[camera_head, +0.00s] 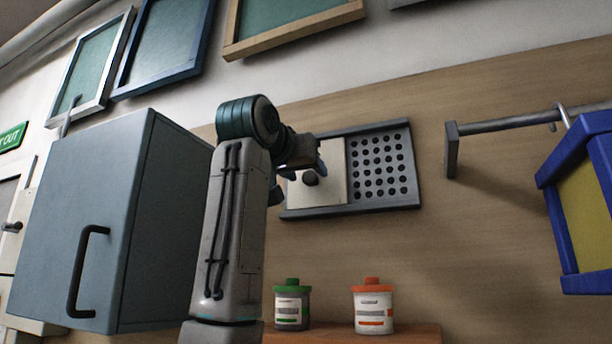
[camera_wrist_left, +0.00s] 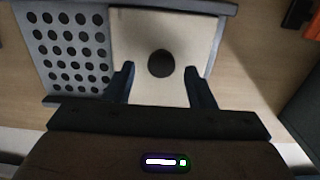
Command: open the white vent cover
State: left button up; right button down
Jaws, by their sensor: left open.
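The white vent cover (camera_head: 332,188) is a flat pale panel with a round dark knob (camera_head: 310,178). It sits in a grey wall frame (camera_head: 384,203) and covers the left part; the perforated right part is bare. In the left wrist view the cover (camera_wrist_left: 140,30) and knob (camera_wrist_left: 161,63) show with the holed grille (camera_wrist_left: 70,45) on the left. My left gripper (camera_head: 300,180) is in front of the cover. Its open fingers (camera_wrist_left: 159,70) stand either side of the knob with gaps on both sides; whether they reach its depth is unclear. My right gripper is out of view.
A grey-blue cabinet (camera_head: 95,200) stands left of my arm. A green-lidded jar (camera_head: 292,305) and an orange-lidded jar (camera_head: 373,307) stand on a wooden shelf (camera_head: 415,334) below the vent. A wall bar (camera_head: 500,125) and a blue-yellow frame (camera_head: 580,205) are at right.

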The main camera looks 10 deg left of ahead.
pick_arm(q)
jog(key=s+a+b, duration=0.1)
jog(key=s+b, duration=0.2)
jog(key=s, duration=0.6)
jog(key=shift+s+a+b, duration=0.3)
jog(key=shift+a, duration=0.1)
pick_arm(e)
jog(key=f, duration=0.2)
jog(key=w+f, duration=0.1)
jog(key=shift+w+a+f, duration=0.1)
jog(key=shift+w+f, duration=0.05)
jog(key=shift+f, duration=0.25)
